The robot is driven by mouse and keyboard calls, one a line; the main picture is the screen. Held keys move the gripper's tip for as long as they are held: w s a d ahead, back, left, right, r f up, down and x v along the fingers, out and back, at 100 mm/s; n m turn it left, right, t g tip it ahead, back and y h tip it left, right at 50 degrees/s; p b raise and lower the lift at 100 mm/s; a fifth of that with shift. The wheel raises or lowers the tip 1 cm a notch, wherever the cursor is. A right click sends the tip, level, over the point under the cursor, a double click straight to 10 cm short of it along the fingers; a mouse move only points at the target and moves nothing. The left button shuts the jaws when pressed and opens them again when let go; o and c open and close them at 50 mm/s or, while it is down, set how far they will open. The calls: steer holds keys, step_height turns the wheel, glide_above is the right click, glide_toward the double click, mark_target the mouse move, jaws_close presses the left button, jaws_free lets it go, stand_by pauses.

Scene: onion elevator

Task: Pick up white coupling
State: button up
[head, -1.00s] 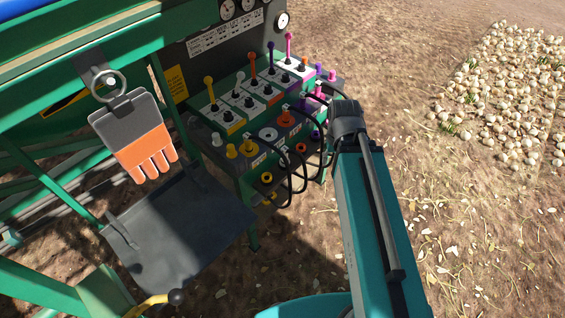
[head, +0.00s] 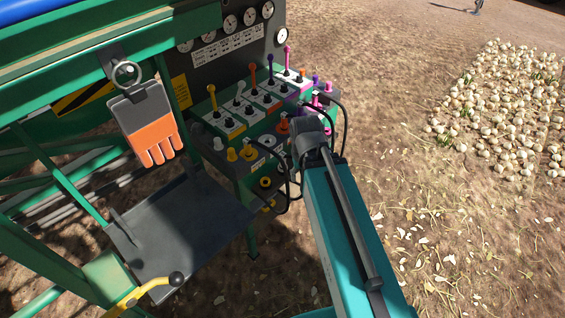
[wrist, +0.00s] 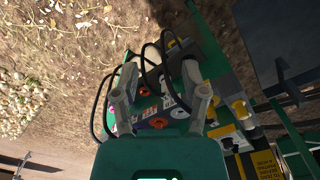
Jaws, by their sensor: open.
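In the head view a small white coupling (head: 218,143) shows at the left end of the control panel, beside the yellow couplings (head: 232,154). A second pale, round fitting (head: 267,141) sits farther right on the panel. My gripper (wrist: 160,70) is open in the wrist view, with its two grey fingers apart above the panel and hoses. No coupling is clearly between the fingers. I cannot tell which pale patch in the wrist view is the white coupling.
Black hoses (wrist: 150,66) loop close to the fingers. Several coloured levers (head: 253,75) stand up behind the couplings. An orange and grey glove (head: 154,135) hangs at the left, above a dark tray (head: 180,235). Open soil lies to the right, with an onion pile.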

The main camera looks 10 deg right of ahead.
steer(key=m+b, duration=0.9)
steer(key=m, duration=0.2)
glide_above(283, 154)
step_height(283, 154, down, 9)
steer(key=shift+w+a, duration=0.15)
step_height(283, 154, down, 9)
steer(key=b, duration=0.8)
steer(key=shift+r+b, duration=0.2)
steer(key=shift+b, duration=0.1)
steer(key=shift+f+b, duration=2.6)
steer(key=shift+b, duration=0.05)
